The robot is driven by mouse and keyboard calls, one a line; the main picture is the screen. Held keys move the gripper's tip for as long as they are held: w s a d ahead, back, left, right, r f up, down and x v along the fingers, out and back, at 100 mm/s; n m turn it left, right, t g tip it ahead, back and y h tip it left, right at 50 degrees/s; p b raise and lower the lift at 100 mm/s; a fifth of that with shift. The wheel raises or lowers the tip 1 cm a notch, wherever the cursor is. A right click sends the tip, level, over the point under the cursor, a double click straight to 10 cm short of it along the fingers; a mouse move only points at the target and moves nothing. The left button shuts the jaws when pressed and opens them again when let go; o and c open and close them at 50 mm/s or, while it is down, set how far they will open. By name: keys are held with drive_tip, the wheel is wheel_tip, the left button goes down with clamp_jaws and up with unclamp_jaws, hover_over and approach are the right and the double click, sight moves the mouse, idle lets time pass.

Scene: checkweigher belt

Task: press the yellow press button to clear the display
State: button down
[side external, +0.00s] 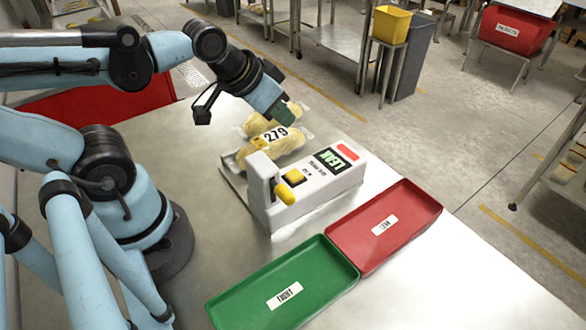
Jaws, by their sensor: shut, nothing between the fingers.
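The white checkweigher unit (325,185) stands on the metal table. A square yellow button (294,177) sits in a dark surround on its top face. A rounded yellow knob (285,195) sticks out at its near left end. The dark display (335,157) shows "LEAN" in green, with a red patch (348,152) beside it. My gripper (284,113) is shut and empty, above and behind the unit over the bagged goods, apart from the button. Its fingertips are small and partly hard to make out.
Pale yellow bags (270,147) lie behind the unit, with a white "279" tag (276,135) among them. A green tray (283,290) and a red tray (385,225) lie in front. Bare table is free at the right and in the near left.

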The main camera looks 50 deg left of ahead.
wheel_tip(320, 180, up, 5)
drive_tip(key=g+h, duration=0.1)
drive_tip(key=h, duration=0.6)
hover_over(289, 172)
drive_tip(key=shift+f+m, duration=0.15)
drive_tip(key=shift+m, duration=0.15)
drive_tip(key=shift+f, duration=0.1)
drive_tip(key=shift+f, duration=4.3)
drive_tip(key=shift+f, duration=0.15)
drive_tip(key=shift+f, duration=0.3)
